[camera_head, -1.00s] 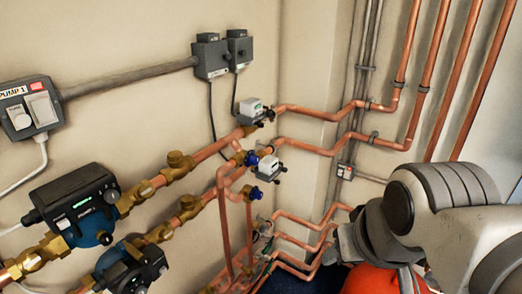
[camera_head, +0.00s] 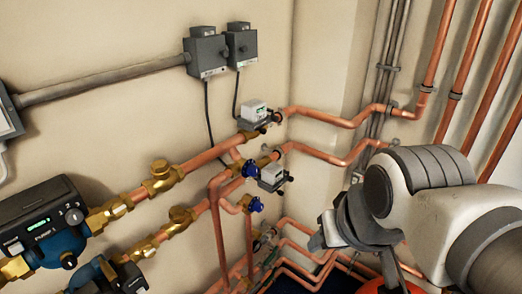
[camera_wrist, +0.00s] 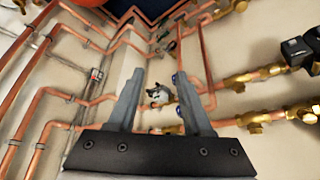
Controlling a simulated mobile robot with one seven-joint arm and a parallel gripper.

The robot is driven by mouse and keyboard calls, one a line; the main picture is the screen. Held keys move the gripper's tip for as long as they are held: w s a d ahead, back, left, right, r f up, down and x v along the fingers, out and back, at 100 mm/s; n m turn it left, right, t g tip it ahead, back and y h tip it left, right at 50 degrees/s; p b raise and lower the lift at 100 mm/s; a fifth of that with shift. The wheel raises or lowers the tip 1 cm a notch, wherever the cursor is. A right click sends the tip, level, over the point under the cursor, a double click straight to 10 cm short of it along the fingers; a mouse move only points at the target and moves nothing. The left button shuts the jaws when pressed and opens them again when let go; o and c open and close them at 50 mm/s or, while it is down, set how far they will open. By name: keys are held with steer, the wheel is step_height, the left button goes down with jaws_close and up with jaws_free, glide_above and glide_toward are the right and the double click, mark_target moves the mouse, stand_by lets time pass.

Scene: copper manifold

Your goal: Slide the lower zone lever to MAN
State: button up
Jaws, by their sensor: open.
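The lower zone valve head (camera_head: 272,177) is a small grey-white box on the lower horizontal copper pipe. Its dark lever (camera_head: 287,179) sticks out at its right side, but the lever's exact position and the MAN marking are too small to read. The upper zone valve head (camera_head: 254,113) sits above it on the upper pipe. In the wrist view, my gripper (camera_wrist: 159,76) is open and empty. A small grey valve head (camera_wrist: 158,94) shows between the fingers, farther off and apart from them. In the head view, my gripper is to the right of and below the lower valve head.
Blue valve handles (camera_head: 250,168) sit close left of the lower valve head. Copper pipes (camera_head: 335,155) run right and then up the wall. Pumps (camera_head: 45,220) are at left, and grey boxes (camera_head: 208,55) are on the wall above. Lower pipes (camera_head: 300,255) run below.

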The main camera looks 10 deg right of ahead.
steer(key=shift+c, duration=1.3)
steer(key=shift+w, duration=0.15)
steer(key=shift+c, duration=1.2)
steer(key=w+n+b, duration=0.1)
steer(key=w+b, duration=0.1)
steer(key=w, duration=0.3)
steer(key=w+a+f+n+b, duration=0.1)
steer(key=w+n+b, duration=0.1)
steer(key=w, duration=0.3)
steer(key=w+f+n+b, duration=0.1)
steer(key=w+b, duration=0.1)
steer(key=w, duration=0.3)
steer(key=shift+a+n, duration=0.3)
steer(key=shift+a, duration=0.05)
jaws_close()
steer(key=w+a+f+n+b, duration=0.1)
steer(key=w+f+n+b, duration=0.1)
steer(key=w, duration=0.4)
steer(key=w+a+f+n+b, duration=0.1)
steer(key=w+f+b, duration=0.1)
steer(key=w+f, duration=0.2)
steer(key=w, duration=0.3)
steer(key=shift+w+a+f+n+b, duration=0.3)
steer(key=shift+a+f+n, duration=0.05)
steer(key=shift+n, duration=0.05)
